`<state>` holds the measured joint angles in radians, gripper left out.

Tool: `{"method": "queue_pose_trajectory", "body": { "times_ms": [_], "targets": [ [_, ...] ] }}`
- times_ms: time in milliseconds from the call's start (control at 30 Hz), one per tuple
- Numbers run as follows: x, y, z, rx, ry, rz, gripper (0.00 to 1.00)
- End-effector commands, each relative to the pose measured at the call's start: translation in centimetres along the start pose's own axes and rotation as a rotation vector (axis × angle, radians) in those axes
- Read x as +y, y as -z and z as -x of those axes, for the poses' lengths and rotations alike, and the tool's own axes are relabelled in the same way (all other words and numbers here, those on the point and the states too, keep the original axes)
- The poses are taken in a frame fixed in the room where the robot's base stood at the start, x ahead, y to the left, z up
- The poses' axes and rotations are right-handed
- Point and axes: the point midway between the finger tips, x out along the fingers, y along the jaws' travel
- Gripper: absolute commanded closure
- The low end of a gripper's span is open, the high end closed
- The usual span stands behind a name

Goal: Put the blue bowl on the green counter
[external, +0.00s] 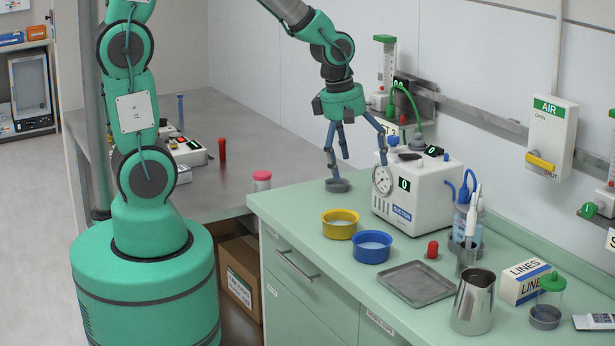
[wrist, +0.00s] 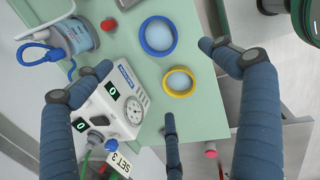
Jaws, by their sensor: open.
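The blue bowl (external: 371,257) stands upright on the green counter (external: 300,225), just right of and in front of the yellow bowl (external: 340,231); its inside looks pale. In the wrist view the blue bowl (wrist: 141,38) shows at top centre, above the yellow bowl (wrist: 165,90), with counter (wrist: 205,112) around both. My gripper (external: 357,165) is open, its blue-grey fingers spread and pointing down over the counter's back left part, behind the bowls and by the white device. No bowl is between the fingers. The wrist view shows the spread fingers (wrist: 130,75) around the scene.
The white device with a gauge (external: 415,200) stands close to my fingers. A red-capped item (external: 432,250), a grey tray (external: 416,283), a metal jug (external: 473,305) and a LINES box (external: 525,282) stand to the right. A grey table (external: 225,185) adjoins at left. Counter front left is clear.

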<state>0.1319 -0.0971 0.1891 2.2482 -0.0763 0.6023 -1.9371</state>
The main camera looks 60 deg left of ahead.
Motion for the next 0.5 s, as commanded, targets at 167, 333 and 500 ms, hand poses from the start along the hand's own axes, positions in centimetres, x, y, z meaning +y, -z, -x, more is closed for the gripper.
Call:
{"method": "queue_pose_trajectory", "body": {
  "times_ms": [167,333,500],
  "targets": [
    [-1.0,1.6,5.3,-0.005,-0.055,-0.305,0.04],
    [-2.5,3.1,9.8,0.01,-0.106,-0.607,0.04],
    [-4.4,4.8,13.8,0.043,-0.152,-0.905,0.04]
  ]
}}
